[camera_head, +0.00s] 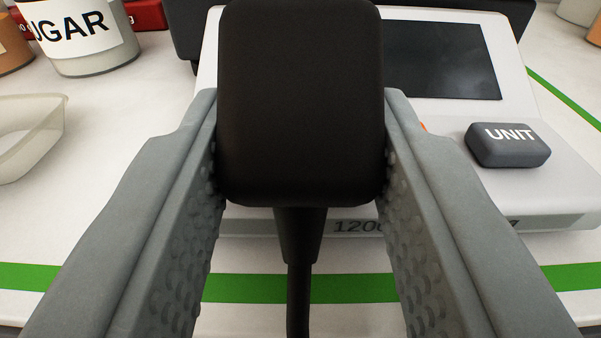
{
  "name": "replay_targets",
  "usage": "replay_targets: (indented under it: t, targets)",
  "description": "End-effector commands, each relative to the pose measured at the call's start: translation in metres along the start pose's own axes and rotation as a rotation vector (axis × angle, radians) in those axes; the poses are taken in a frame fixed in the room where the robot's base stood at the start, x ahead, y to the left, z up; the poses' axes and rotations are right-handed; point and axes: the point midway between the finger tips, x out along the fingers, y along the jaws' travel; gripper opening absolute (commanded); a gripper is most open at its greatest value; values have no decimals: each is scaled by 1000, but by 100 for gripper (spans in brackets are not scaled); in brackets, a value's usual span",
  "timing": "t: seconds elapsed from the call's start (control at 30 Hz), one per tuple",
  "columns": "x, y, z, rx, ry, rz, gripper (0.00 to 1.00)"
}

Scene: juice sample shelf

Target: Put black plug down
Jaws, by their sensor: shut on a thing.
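The black plug (301,105) is a large rounded black block with a cord running down from it toward the bottom of the view. My gripper (301,150) is shut on the plug, with one grey textured finger pressed against each side. The plug covers the middle of a white device (560,190) behind it. I cannot tell how high the plug is above the surface.
The white device has a dark screen (440,60) and a grey button marked UNIT (508,146). A SUGAR jar (80,35), a red box (147,14) and a translucent tray (30,135) stand at left. A green line (340,288) crosses the white surface in front.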

Motion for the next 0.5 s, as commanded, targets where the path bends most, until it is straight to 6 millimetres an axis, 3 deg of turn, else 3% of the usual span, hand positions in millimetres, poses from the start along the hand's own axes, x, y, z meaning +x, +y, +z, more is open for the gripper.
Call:
replay_targets:
  t: [0.17,0.2,0.3,0.5]
  targets:
    - [0,0,2,0,0,0,3]
    - [0,0,2,0,0,0,38]
    - [0,0,2,0,0,0,56]
    - [0,0,2,0,0,0,56]
